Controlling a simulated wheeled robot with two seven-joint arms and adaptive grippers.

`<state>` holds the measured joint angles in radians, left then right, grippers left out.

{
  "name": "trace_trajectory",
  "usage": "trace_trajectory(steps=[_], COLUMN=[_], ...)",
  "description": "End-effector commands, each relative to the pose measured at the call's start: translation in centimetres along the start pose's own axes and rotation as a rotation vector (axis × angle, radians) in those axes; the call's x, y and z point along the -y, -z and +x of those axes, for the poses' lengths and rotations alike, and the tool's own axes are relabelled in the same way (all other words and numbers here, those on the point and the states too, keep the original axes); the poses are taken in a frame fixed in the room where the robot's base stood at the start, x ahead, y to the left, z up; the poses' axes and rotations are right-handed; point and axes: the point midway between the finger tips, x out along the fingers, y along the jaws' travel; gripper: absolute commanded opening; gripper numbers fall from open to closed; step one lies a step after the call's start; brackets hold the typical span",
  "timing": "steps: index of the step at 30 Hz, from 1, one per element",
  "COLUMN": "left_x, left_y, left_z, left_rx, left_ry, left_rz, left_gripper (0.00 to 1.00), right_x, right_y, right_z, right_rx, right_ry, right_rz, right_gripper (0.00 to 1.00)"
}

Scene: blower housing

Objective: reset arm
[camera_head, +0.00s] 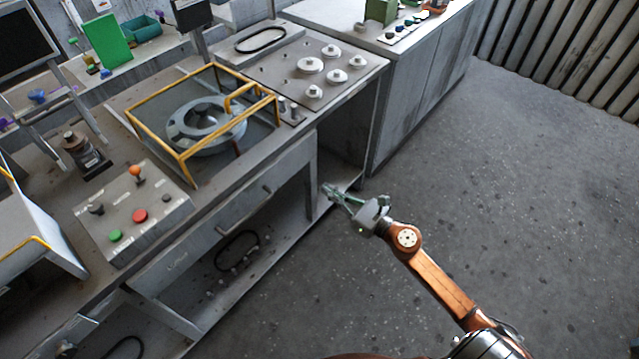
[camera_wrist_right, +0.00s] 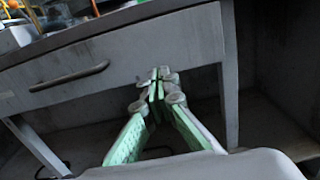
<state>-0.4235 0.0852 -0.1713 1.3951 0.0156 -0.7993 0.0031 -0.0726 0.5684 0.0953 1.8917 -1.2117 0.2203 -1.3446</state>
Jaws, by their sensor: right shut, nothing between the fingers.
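My right gripper (camera_head: 329,191) is in front of the workbench, near the right end of its drawer front and beside the bench leg. In the right wrist view its green-sided fingers (camera_wrist_right: 158,88) meet at the tips, and nothing is held between them. The grey drawer front (camera_wrist_right: 120,65) with its dark bar handle (camera_wrist_right: 68,76) is behind the fingers. I cannot tell how wide the gap to it is. My right arm reaches in from the lower right over the floor. My left gripper cannot be made out in these views.
The bench carries a yellow-framed guard (camera_head: 183,156) around a round grey housing (camera_head: 207,122), a control box (camera_head: 135,215) with coloured buttons, and a plate with several round knobs (camera_head: 310,66). A grey cabinet (camera_head: 415,85) stands behind. The floor (camera_head: 500,190) to the right is clear.

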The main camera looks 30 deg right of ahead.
Motion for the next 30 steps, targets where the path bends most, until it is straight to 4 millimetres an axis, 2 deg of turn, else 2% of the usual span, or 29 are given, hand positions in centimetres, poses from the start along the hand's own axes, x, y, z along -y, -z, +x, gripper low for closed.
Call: trace_trajectory(steps=[4,10,14,17,20,21,23,24,26,30], left_x=[0.0,0.1,0.1,0.1,0.1,0.0,0.0,0.0,0.0,0.0], left_y=[-0.7,-0.6,-0.4,-0.4,-0.4,-0.4,-0.3,-0.3,-0.3,-0.3], left_z=[0.2,0.1,0.0,0.0,0.0,0.0,0.0,0.0,0.0,0.0], left_rx=[0.011,0.008,0.006,0.005,0.005,0.005,0.005,0.005,0.005,0.005], left_ry=[0.000,0.001,0.002,0.001,0.001,0.001,0.000,0.000,0.000,0.000], left_rz=[0.000,0.001,0.001,0.001,0.001,0.001,0.001,0.001,0.001,0.000], left_gripper=[0.40,0.40,0.40,0.40,0.40,0.40,0.40,0.40,0.40,0.40], right_x=[0.0,0.1,1.4,3.8,6.5,7.3,8.2,8.6,8.9,8.1], right_y=[0.0,0.0,2.0,6.0,11.9,14.4,18.3,20.9,24.7,33.2], right_z=[-0.8,-0.9,-1.5,-2.7,-5.1,-6.2,-8.2,-9.5,-11.7,-17.4], right_rx=[0.000,0.000,-0.013,-0.029,-0.045,-0.049,-0.053,-0.054,-0.052,-0.039], right_ry=[-0.001,0.002,0.053,0.160,0.314,0.380,0.480,0.546,0.649,0.896], right_rz=[-0.001,0.002,0.128,0.377,0.691,0.813,0.983,1.089,1.237,1.544], right_gripper=[0.00,0.00,0.00,0.00,0.00,0.00,0.00,0.00,0.00,0.00])
